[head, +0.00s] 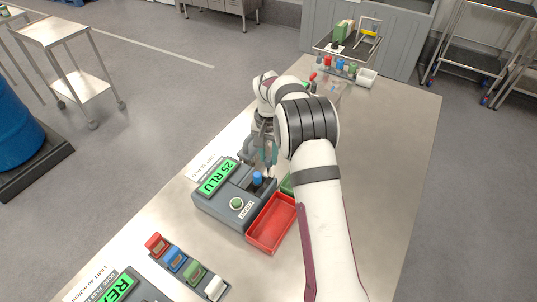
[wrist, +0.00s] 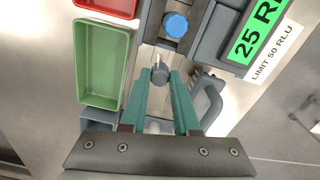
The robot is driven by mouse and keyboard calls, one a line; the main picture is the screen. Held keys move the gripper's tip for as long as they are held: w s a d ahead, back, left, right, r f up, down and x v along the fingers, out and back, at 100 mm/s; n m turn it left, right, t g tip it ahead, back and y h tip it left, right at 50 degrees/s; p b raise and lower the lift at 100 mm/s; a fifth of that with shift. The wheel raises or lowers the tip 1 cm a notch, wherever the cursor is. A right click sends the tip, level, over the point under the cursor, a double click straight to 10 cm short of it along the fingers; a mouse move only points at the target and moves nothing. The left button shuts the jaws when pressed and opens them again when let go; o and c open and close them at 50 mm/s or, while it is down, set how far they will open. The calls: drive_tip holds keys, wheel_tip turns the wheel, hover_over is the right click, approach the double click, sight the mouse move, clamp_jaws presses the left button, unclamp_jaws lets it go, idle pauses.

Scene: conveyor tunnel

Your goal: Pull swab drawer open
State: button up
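The grey reader (head: 222,203) stands on the bench with a green display reading 25 RLU (head: 217,176); that display also shows at the right of the wrist view (wrist: 257,34). A blue cap (head: 257,178) stands up from the reader's drawer channel, and it also shows in the wrist view (wrist: 175,25). A small grey knob (wrist: 160,73) projects from the drawer's end. My gripper (wrist: 160,75) has its two teal fingers on either side of the knob, with a gap visible on both sides. How far the drawer is out is unclear.
A grey loop handle (wrist: 209,100) stands close to the right finger. A green tray (wrist: 103,62) and a red tray (head: 271,222) lie beside the reader. A rack of coloured blocks (head: 184,264) and a second reader (head: 118,288) are nearer. The bench's right side is clear.

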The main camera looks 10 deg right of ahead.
clamp_jaws()
idle(0.9)
